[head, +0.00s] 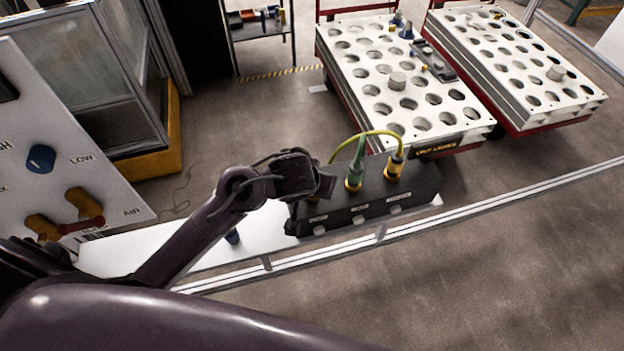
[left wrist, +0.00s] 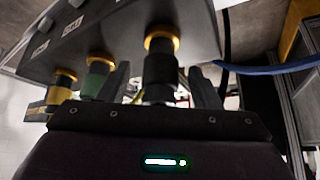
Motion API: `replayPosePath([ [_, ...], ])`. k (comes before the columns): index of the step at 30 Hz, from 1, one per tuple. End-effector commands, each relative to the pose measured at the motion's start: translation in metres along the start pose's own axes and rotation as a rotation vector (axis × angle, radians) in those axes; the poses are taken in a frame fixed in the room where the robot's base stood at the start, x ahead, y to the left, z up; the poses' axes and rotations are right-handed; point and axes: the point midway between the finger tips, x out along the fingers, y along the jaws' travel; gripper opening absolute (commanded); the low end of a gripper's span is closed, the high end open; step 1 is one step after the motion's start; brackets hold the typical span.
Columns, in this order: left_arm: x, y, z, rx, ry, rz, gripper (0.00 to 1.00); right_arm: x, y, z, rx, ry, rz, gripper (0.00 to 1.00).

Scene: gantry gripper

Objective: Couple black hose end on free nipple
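A black block (head: 355,207) carries a row of yellow-collared fittings with a green hose end (head: 354,178) and a yellow hose end (head: 394,166). My left gripper (head: 316,188) is at the block's left end and covers most of the fitting there. In the left wrist view a black hose end (left wrist: 160,78) stands against a yellow collar on the block, between the fingers of my left gripper (left wrist: 165,85). A gap shows beside the right finger, so the gripper looks open around it. Whether the hose end is seated cannot be told. My right gripper is out of view.
A panel (head: 120,195) with a blue knob and brass fittings stands at the left. The block sits on a white ledge (head: 190,252) with a rail. Two white perforated racks (head: 345,65) stand behind. A blue hose (left wrist: 265,69) runs at the right of the wrist view.

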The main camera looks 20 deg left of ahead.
Motion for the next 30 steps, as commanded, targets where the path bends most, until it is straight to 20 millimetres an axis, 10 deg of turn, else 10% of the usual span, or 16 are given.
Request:
replayPosePath([
  [30,-0.078,0.000,0.000,0.000,-0.001,-0.001,0.57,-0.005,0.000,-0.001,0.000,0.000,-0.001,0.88],
])
